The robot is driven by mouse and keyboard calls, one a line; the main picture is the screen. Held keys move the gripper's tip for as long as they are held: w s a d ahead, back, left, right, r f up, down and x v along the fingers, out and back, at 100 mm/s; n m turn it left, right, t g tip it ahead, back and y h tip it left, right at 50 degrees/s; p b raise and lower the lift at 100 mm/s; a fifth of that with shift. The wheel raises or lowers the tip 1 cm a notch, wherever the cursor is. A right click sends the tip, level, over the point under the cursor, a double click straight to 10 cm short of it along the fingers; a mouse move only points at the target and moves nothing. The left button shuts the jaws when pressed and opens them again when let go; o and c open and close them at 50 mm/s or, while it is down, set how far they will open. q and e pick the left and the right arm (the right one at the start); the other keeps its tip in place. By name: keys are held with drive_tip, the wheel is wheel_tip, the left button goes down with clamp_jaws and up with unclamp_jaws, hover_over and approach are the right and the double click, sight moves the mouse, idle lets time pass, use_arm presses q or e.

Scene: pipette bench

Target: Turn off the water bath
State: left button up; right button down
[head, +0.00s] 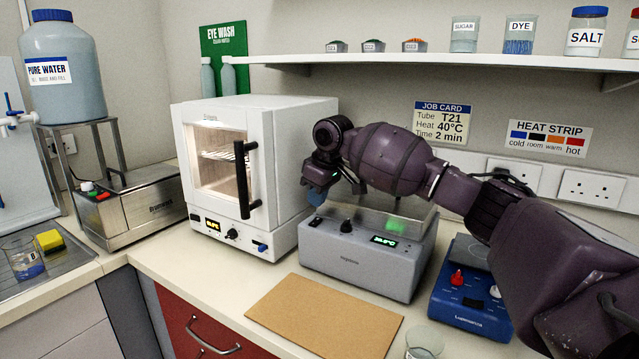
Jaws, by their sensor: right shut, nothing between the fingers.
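The water bath, which I take to be the grey box (350,262) with a clear lid, stands on the bench right of the white oven. Its front has a dark knob (347,226) and a lit green display (384,240). My right gripper (317,196) is shut and empty, pointing down at the bath's left end, just above its front top edge. Whether it touches the bath I cannot tell. My right arm covers part of the lid. My left gripper is out of view.
The white oven (288,150) with a black handle stands close on the left. A blue device (470,300) with a red knob is at the right. A brown board (325,318) lies in front, with a glass beaker (424,341) beside it. A shelf (440,62) runs above.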

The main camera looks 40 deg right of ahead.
sight(316, 219)
drive_tip(key=shift+d+f, duration=0.2)
drive_tip(key=shift+f, duration=1.5)
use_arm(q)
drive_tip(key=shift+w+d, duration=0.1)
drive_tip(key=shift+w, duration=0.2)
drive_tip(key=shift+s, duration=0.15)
use_arm(e)
drive_tip(key=shift+r, duration=0.1)
